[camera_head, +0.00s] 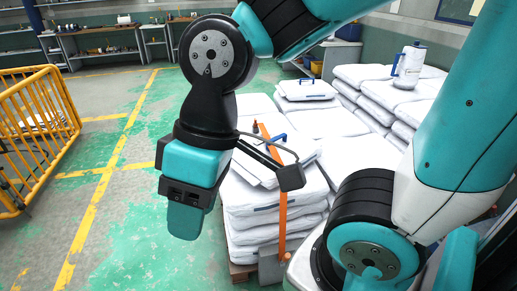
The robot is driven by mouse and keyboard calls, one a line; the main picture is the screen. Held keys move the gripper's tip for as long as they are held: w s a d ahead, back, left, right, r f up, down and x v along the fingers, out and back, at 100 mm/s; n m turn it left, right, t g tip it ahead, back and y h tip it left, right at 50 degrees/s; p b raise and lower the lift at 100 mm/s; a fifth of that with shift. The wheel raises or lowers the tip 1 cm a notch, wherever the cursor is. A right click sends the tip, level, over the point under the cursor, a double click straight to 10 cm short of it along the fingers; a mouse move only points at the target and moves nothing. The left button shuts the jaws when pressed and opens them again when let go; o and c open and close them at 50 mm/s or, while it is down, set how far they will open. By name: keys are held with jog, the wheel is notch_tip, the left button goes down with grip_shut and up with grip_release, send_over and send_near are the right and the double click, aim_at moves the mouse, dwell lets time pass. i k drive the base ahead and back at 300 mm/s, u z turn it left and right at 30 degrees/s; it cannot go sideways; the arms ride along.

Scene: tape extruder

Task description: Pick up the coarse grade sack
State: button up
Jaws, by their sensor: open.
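White sacks lie in stacks on pallets, and I cannot read a grade on any of them. The nearest stack (262,218) stands just right of my gripper. An orange strap (282,208) runs down its front. Another stack (318,122) is behind it, and a third stack (368,103) is at the right. I cannot tell which sack is the coarse grade one. My gripper (187,222) points down left of the nearest stack, open, with nothing visible in it. It is seen from the side, and my arm hides part of the stacks.
A white jug (408,66) stands on the right stack. A small brown bottle (256,128) is on the near stack. A yellow barrier (40,130) stands at the left. The green floor between is clear.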

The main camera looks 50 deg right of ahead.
aim_at(308, 150)
jog(key=z, duration=0.45)
jog(key=i, duration=0.9)
jog(key=z, duration=0.7)
